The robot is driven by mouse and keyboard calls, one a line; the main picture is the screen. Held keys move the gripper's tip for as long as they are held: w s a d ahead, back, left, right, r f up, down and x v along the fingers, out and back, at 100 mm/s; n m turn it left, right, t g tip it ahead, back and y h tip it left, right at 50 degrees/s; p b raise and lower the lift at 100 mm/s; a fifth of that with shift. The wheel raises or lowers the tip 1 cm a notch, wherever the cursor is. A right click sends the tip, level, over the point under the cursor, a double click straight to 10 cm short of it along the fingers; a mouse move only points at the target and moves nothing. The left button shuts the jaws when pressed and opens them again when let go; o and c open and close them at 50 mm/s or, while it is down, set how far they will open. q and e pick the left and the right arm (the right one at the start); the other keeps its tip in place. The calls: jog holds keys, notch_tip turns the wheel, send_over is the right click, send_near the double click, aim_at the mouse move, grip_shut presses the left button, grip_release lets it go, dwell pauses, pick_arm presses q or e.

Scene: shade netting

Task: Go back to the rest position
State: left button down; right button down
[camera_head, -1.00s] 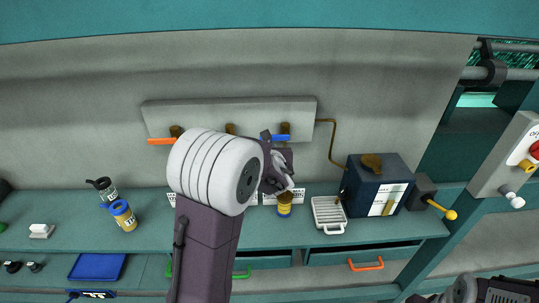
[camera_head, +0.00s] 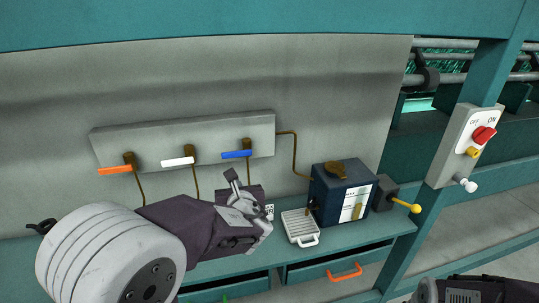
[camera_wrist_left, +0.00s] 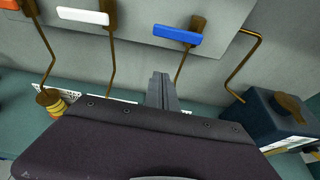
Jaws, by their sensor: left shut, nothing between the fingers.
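My left arm comes in from the lower left in the head view. Its left gripper (camera_head: 232,178) is in front of the bench's back wall, below the blue lever (camera_head: 237,154). In the left wrist view the two fingers (camera_wrist_left: 162,88) are pressed together with nothing between them. They point toward the wall, apart from the levers. Part of my right arm (camera_head: 475,291) shows at the lower right edge; its fingertips are not visible.
An orange lever (camera_head: 114,170) and a white lever (camera_head: 177,162) sit left of the blue one.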

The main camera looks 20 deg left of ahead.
pick_arm(q)
jog(key=s+a+f+n+g, duration=0.4)
jog(key=s+f+n+g, duration=0.4)
jog(key=s+f+n, duration=0.4)
jog(key=s+d+f+n+g+h, duration=0.1)
jog(key=s+d+f+n+h, duration=0.2)
jog(key=d+n, duration=0.3)
jog(key=s+d+f+n+g+h, duration=0.1)
jog(key=s+d+f+n+h, duration=0.3)
jog(key=d+n, duration=0.3)
jog(key=n, duration=0.5)
jog(key=shift+d+f+g+h, duration=0.15)
jog(key=shift+f+g+h, duration=0.05)
jog(key=shift+g+h, duration=0.1)
